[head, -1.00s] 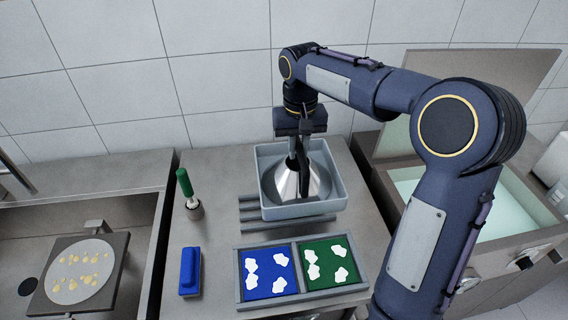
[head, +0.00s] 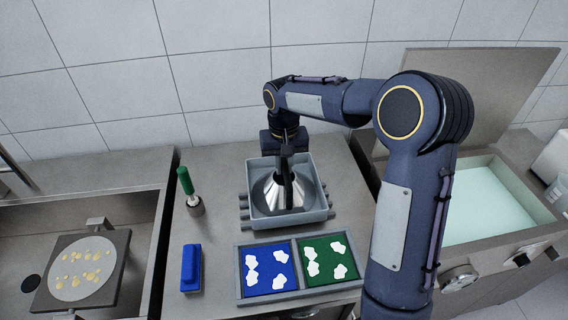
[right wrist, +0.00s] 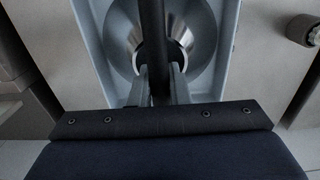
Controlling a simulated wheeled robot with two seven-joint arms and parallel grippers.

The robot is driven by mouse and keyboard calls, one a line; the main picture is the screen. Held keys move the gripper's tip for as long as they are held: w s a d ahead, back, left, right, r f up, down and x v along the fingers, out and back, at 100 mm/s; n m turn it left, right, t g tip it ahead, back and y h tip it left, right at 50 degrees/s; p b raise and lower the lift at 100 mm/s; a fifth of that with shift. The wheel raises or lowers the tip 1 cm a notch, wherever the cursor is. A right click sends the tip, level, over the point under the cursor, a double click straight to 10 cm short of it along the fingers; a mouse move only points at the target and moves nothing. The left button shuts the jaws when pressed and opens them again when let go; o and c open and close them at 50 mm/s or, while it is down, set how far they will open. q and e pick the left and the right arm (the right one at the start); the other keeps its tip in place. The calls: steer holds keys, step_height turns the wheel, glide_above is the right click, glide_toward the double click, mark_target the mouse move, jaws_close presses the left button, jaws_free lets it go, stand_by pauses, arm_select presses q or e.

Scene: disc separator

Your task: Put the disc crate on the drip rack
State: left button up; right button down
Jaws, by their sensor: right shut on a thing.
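The disc crate (head: 262,222) is a grey-blue open box with shiny metal cone discs (head: 272,195) inside. My right gripper (head: 286,172) is shut on the dark upright bar or handle in the middle of the crate. In the right wrist view the fingers (right wrist: 158,82) close on both sides of this dark bar, above the discs. The drip rack (head: 243,208) is a set of grey bars; its ends stick out left and right of the crate, which hides its middle. The crate looks level over it; I cannot tell whether they touch. My left gripper is not in view.
A tray with blue (head: 268,268) and green (head: 328,262) pads lies in front of the crate. A green-handled brush (head: 188,186) in a holder and a blue block (head: 190,268) are at left. An open-lidded bath (head: 487,205) is at right, a sink (head: 135,215) at far left.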

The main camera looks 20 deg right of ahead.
steer(key=shift+f, duration=0.15)
steer(key=c, duration=1.4)
jaws_free()
steer(key=shift+o, duration=0.2)
step_height(320, 180, up, 12)
steer(key=s+d+r+t+y, duration=0.1)
steer(key=s+d+r, duration=0.1)
steer(key=s, duration=0.5)
steer(key=s+a+f+t+y, duration=0.1)
steer(key=s+f, duration=0.3)
steer(key=s, duration=0.6)
steer(key=s+a+f+n+t+y, duration=0.1)
steer(key=s+a+f+t, duration=0.2)
steer(key=s, duration=0.7)
steer(key=shift+s+a+f+t+y, duration=0.3)
steer(key=shift+a+f+y, duration=0.15)
steer(key=shift+f, duration=0.35)
